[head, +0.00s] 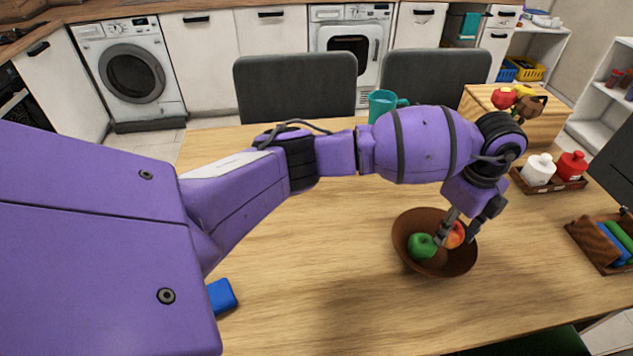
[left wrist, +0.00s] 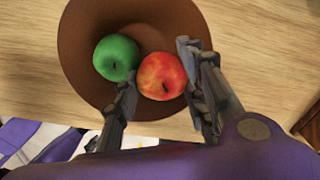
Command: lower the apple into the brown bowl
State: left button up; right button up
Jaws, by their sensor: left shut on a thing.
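The brown bowl (head: 402,225) stands on the wooden table, and its rim also shows in the left wrist view (left wrist: 75,50). A red-orange apple (head: 456,236) is between the fingers of my left gripper (head: 460,224), at the bowl's right side. In the left wrist view the gripper (left wrist: 158,80) is shut on this apple (left wrist: 162,77), one finger on each side. A green apple (head: 421,246) lies in the bowl, left of the red one, and also shows in the left wrist view (left wrist: 115,58). Whether the held apple touches the bowl is unclear. My right gripper is not in view.
The table (head: 330,270) is clear around the bowl. A teal mug (head: 382,104) stands behind my arm. A tray with white (head: 538,170) and red (head: 571,166) jars and a wooden holder (head: 598,245) are at the right. A blue block (head: 221,296) lies near my forearm.

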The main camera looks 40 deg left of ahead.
pick_arm(q)
jog(key=o, duration=1.3)
jog(key=shift+c, duration=0.2)
jog(key=shift+r, duration=0.1)
